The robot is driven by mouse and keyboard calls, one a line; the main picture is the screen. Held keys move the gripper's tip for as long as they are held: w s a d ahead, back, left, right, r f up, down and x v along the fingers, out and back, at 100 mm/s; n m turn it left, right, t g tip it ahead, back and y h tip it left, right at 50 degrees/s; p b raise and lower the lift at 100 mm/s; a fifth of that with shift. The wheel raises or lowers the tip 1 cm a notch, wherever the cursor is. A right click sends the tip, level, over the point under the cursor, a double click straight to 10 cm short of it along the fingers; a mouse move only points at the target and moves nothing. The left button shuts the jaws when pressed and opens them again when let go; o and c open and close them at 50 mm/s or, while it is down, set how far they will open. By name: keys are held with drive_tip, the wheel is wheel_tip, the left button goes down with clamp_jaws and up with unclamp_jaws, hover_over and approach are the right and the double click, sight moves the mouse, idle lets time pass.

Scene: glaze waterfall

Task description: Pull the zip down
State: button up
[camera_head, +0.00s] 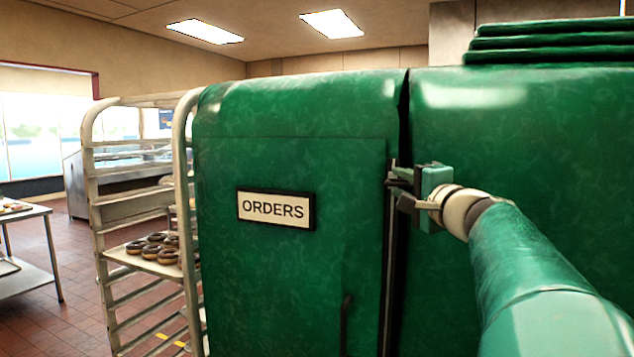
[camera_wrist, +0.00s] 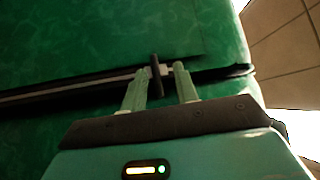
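A large green cover (camera_head: 300,110) has a dark vertical zip (camera_head: 388,285) down its front, right of a sign reading ORDERS (camera_head: 276,209). My gripper (camera_head: 396,188) is at the zip, in the upper part of the cover. In the wrist view the zip (camera_wrist: 60,93) runs across the picture, and a dark zip pull (camera_wrist: 155,76) stands up between my two fingers (camera_wrist: 160,80). The fingers are apart, with a visible gap beside the pull. Their exact contact with it is unclear. My gripper partly hides the slider in the head view.
A metal rack (camera_head: 100,220) with a tray of doughnuts (camera_head: 160,252) stands close to the cover's left side. A dark handle (camera_head: 346,322) shows low on the cover. A metal table (camera_head: 30,275) is at far left. The tiled floor between table and rack is clear.

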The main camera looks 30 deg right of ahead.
drive_tip(key=shift+w+f, duration=0.25)
drive_tip(key=shift+w, duration=0.6)
drive_tip(key=shift+s+r, duration=0.3)
drive_tip(key=shift+s, duration=0.2)
drive_tip(key=shift+w+f, duration=0.25)
drive_tip(key=shift+w, duration=0.3)
drive_tip(key=shift+s+r, duration=0.1)
drive_tip(key=shift+s, duration=0.2)
drive_tip(key=shift+c, duration=0.9)
drive_tip(key=shift+s+r, duration=0.1)
drive_tip(key=shift+s, duration=0.1)
drive_tip(key=c, duration=0.3)
drive_tip(key=shift+w+a, duration=0.1)
drive_tip(key=shift+w, duration=0.05)
clamp_jaws()
